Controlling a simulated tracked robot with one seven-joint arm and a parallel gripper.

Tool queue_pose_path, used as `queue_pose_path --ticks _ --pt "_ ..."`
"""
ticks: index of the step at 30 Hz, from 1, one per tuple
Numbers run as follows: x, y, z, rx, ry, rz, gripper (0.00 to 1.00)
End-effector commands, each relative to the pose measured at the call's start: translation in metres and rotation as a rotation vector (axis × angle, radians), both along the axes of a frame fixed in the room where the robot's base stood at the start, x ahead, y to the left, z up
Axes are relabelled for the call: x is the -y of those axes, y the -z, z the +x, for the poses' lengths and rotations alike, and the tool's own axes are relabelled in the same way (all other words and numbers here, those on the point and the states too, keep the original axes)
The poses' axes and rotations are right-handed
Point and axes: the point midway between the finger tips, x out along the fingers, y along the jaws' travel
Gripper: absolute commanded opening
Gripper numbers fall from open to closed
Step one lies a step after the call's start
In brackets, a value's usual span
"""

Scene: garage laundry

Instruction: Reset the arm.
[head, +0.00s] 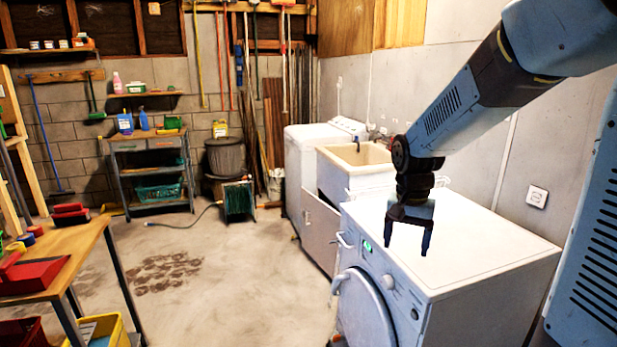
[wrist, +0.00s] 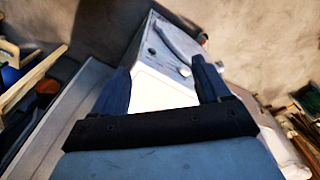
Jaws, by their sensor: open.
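My gripper (head: 407,240) hangs from my blue arm, pointing down over the front part of the white washing machine (head: 480,240) in the head view. Its two dark fingers are spread apart with nothing between them. In the wrist view my gripper (wrist: 165,85) also shows open, with the white machine top (wrist: 155,92) and its front panel beyond the fingers. Whether the fingertips touch the machine top cannot be told; they look above it.
A utility sink (head: 355,165) and another white appliance (head: 305,160) stand behind the machine. A wooden workbench (head: 80,245) with red items is at left. A grey wall with a socket (head: 537,196) is at right. The concrete floor (head: 230,280) between is open.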

Motion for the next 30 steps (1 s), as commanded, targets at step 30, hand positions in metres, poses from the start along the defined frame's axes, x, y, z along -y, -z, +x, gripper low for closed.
queue_pose_path --ticks 30 --pt "0.018 -0.115 -0.168 0.424 -0.446 -0.077 0.76"
